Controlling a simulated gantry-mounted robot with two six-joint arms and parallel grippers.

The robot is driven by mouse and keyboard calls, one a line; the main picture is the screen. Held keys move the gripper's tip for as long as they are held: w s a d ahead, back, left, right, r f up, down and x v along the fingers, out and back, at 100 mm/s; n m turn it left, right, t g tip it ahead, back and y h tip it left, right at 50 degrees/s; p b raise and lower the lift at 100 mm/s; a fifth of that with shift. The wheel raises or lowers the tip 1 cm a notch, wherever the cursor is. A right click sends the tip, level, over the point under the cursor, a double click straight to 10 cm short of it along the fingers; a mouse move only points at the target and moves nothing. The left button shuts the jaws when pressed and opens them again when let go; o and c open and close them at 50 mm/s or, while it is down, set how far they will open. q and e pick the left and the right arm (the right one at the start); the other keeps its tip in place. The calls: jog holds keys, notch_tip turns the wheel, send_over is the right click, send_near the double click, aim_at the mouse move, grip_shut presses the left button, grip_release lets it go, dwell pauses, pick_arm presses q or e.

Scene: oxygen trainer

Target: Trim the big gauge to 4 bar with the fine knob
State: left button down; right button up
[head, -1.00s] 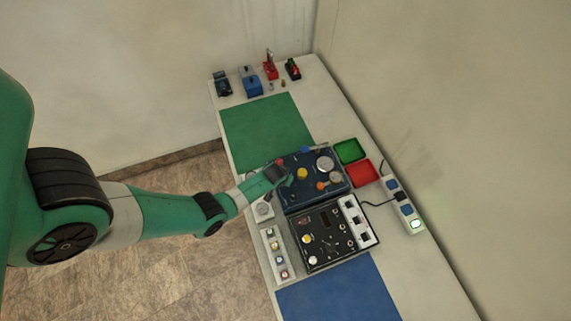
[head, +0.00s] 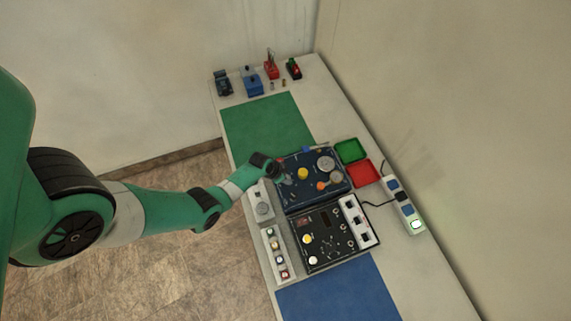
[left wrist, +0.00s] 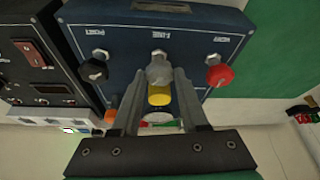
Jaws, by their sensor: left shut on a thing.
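The fine knob (left wrist: 159,68) is a grey knob under the label FINE on the dark blue trainer box (left wrist: 128,40), in the left wrist view. My left gripper (left wrist: 159,76) has its fingers on both sides of this knob and is shut on it. In the head view the left gripper (head: 277,171) is at the left edge of the blue box (head: 309,193). The big gauge is probably the round pale dial (head: 325,163) on that box; its needle and reading are too small to tell. My right gripper is not in view.
A black knob (left wrist: 93,67) and a red knob (left wrist: 219,73) flank the fine knob. A yellow knob (head: 302,173) and an orange knob (head: 321,186) stand on the box. A black panel (head: 325,238) adjoins it. The green mat (head: 265,130) is clear.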

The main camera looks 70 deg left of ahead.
pick_arm(q)
jog(key=shift+m+h, duration=0.3)
jog(key=shift+m, duration=0.6)
jog(key=shift+c, duration=2.1)
grip_release()
